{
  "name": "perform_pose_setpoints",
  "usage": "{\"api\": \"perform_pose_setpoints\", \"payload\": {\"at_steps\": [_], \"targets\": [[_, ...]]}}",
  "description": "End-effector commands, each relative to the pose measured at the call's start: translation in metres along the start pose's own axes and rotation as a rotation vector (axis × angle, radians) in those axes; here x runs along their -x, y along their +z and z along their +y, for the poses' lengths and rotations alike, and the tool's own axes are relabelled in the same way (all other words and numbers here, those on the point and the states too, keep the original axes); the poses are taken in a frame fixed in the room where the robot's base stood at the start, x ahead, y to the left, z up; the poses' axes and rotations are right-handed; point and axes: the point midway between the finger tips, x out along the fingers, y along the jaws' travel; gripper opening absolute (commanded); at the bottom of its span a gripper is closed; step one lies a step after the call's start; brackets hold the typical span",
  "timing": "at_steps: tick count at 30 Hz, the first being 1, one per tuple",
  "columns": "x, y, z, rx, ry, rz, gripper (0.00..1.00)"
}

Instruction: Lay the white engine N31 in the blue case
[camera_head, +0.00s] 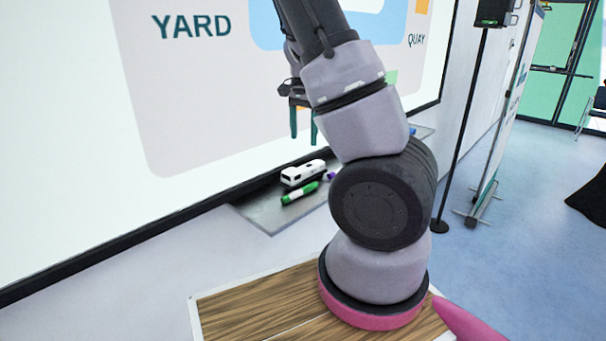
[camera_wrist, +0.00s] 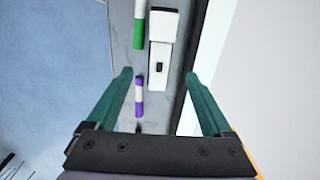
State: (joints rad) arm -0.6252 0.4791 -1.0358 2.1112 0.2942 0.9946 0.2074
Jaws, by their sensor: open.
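A white, blocky engine (camera_head: 303,173) with dark window-like marks lies on the grey ledge under the whiteboard. It also shows in the wrist view (camera_wrist: 163,45), at the top middle; no number is readable on it. My gripper (camera_head: 303,117) is open and empty, its green fingers pointing down above the ledge, apart from the engine. In the wrist view the near end of the engine shows between my fingertips (camera_wrist: 158,76). I cannot make out a blue case; only a small blue patch (camera_head: 413,131) shows at the ledge's far end, partly behind my arm.
A green-and-white marker (camera_head: 299,193) lies close beside the engine, and a purple-and-white marker (camera_wrist: 139,95) lies near its end. The whiteboard (camera_head: 190,130) rises right behind the ledge (camera_head: 268,218). A wooden surface (camera_head: 260,308) is below; a black stand (camera_head: 456,130) is to the right.

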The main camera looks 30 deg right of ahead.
Motion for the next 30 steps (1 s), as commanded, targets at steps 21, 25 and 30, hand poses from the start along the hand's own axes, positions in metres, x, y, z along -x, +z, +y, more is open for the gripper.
{"api": "perform_pose_setpoints", "payload": {"at_steps": [21, 25, 30], "targets": [[-0.092, -0.004, 0.000, -0.005, 0.008, 0.000, 0.85], [-0.104, -0.004, -0.001, -0.003, 0.005, 0.001, 0.85], [-0.106, -0.003, -0.002, -0.003, 0.002, 0.001, 0.85]]}}
